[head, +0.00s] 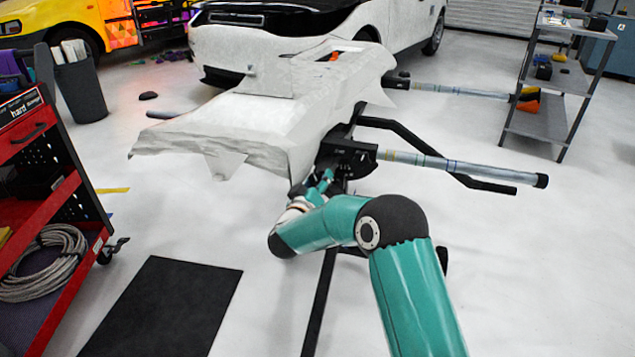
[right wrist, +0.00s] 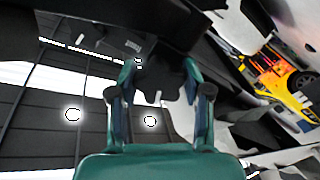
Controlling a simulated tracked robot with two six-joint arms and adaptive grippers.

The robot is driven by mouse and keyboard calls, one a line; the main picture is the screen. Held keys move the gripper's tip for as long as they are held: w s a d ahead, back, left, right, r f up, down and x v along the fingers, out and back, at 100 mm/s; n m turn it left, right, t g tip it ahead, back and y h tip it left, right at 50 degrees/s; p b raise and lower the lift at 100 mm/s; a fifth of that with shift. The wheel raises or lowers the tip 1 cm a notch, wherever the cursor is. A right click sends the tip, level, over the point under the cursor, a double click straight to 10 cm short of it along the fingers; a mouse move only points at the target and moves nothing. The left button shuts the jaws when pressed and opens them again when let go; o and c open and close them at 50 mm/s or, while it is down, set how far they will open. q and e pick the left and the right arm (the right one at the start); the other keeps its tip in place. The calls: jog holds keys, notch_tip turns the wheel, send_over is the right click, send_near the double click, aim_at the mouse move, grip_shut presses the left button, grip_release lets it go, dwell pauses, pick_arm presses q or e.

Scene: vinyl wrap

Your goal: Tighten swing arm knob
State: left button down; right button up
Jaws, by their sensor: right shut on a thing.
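The swing arm stand holds a wrapped white panel (head: 265,110). Its black swing arm bracket (head: 345,157) sits at the panel's front right corner, with a padded bar (head: 450,167) reaching right. My right gripper (head: 325,180) is under this bracket. In the right wrist view, my right gripper (right wrist: 158,85) has its teal fingers on both sides of a dark lobed knob (right wrist: 160,78) below the black bracket (right wrist: 120,40). The fingers are shut on the knob. In the head view the knob is hidden by the gripper and bracket. My left gripper is in neither view.
A second padded bar (head: 460,91) reaches right behind the first. A red tool cart (head: 45,190) stands at the left, a metal shelf (head: 550,120) at the right. A black mat (head: 165,305) lies on the floor. A white car (head: 300,35) is behind the panel.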

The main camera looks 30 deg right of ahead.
jog(key=m+b, duration=0.1)
jog(key=m, duration=0.2)
jog(key=shift+f+m, duration=0.15)
jog(key=shift+m, duration=0.15)
jog(key=shift+m+b, duration=0.75)
jog(key=shift+m, duration=1.25)
jog(key=o, duration=1.2)
jog(key=v, duration=1.2)
jog(key=shift+s, duration=0.1)
